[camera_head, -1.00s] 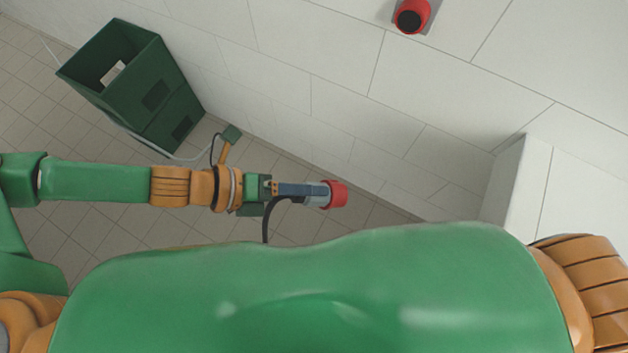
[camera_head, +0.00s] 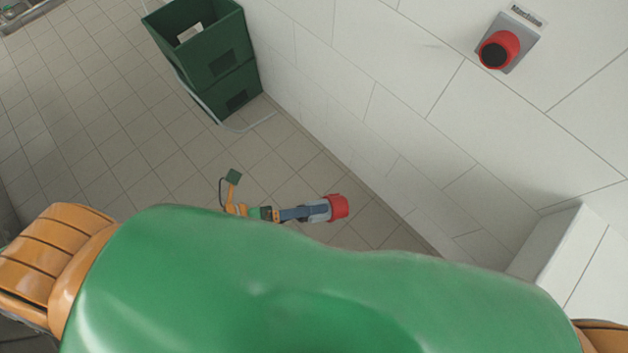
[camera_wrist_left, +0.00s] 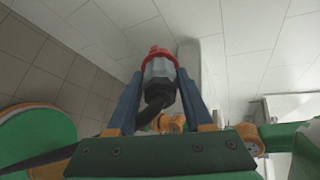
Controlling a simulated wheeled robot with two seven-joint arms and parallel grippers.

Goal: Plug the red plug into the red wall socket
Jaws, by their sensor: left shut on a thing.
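The red plug (camera_head: 338,206) has a red head and a grey body. My left gripper (camera_head: 305,213) is shut on its grey body and holds it in front of my torso, with the red end pointing right in the head view. In the left wrist view the plug (camera_wrist_left: 158,66) sits between both fingers of my left gripper (camera_wrist_left: 160,85), and a dark cable runs from its back. The red wall socket (camera_head: 498,50) is on a grey plate on the white wall, at the upper right of the head view, well apart from the plug. My right gripper is not in view.
Stacked green crates (camera_head: 208,55) stand on the tiled floor against the wall, with a pale cable (camera_head: 246,129) beside them. A white ledge or box (camera_head: 548,240) juts out at the lower right.

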